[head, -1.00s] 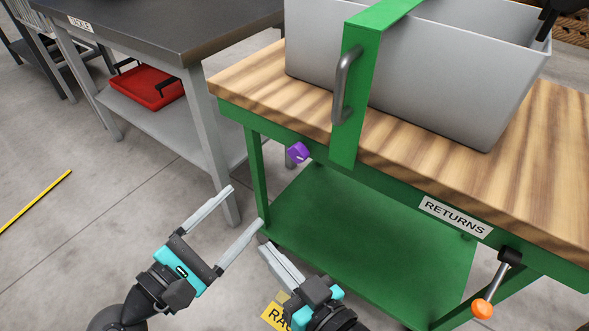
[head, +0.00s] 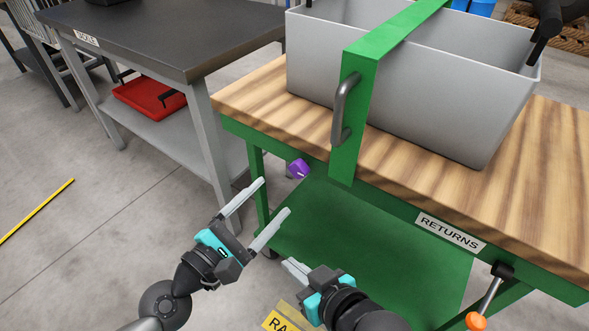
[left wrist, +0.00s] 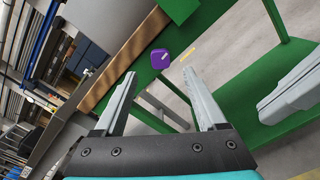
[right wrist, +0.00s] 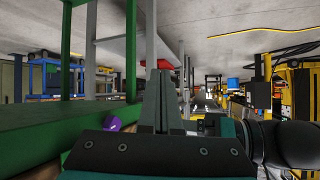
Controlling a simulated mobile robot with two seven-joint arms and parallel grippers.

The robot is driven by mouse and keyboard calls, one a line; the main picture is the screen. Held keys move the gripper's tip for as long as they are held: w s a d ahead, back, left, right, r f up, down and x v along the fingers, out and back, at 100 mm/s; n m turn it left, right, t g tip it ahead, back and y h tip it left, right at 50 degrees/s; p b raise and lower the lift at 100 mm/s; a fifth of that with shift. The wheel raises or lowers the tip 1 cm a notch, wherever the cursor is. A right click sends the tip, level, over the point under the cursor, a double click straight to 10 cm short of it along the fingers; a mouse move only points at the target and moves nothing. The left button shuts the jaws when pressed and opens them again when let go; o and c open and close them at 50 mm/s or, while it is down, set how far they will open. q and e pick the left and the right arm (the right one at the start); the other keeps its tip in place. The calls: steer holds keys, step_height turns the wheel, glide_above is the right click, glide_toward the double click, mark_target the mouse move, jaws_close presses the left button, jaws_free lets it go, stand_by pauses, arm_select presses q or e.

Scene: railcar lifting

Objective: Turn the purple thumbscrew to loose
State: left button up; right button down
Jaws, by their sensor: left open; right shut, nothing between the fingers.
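The purple thumbscrew (head: 299,169) sits on the green front rail of the bench, just left of the upright green strap. It also shows in the left wrist view (left wrist: 160,58), ahead of the fingertips, and partly in the right wrist view (right wrist: 113,124) at the left. A pale line crosses its face. My left gripper (head: 275,196) is open and empty, below and left of the thumbscrew, fingers pointing towards it and apart from it. My right gripper (head: 287,264) is shut and empty, lower down in front of the green shelf.
The bench's wooden top (head: 400,170) carries a grey bin (head: 420,110) under a green strap with a metal handle (head: 343,108). A RETURNS label (head: 450,232) and an orange-knobbed lever (head: 477,320) are on the right. A grey table (head: 160,40) stands at left.

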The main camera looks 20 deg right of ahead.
mark_target(298, 171)
arm_select(q)
steer(key=x, duration=0.7)
steer(key=shift+w+d+p, duration=0.15)
steer(key=shift+d+p, duration=0.1)
steer(key=shift+p, duration=0.05)
steer(key=shift+w+d, duration=0.4)
steer(key=shift+d, duration=0.05)
arm_select(e)
steer(key=shift+s+d+f+g+h, duration=0.1)
steer(key=shift+s+d+g+h, duration=0.1)
steer(key=shift+d+g, duration=0.15)
steer(key=shift+s+d+f+g+h, duration=0.1)
steer(key=shift+d+g+h, duration=0.15)
steer(key=shift+d, duration=0.15)
arm_select(q)
jaws_close()
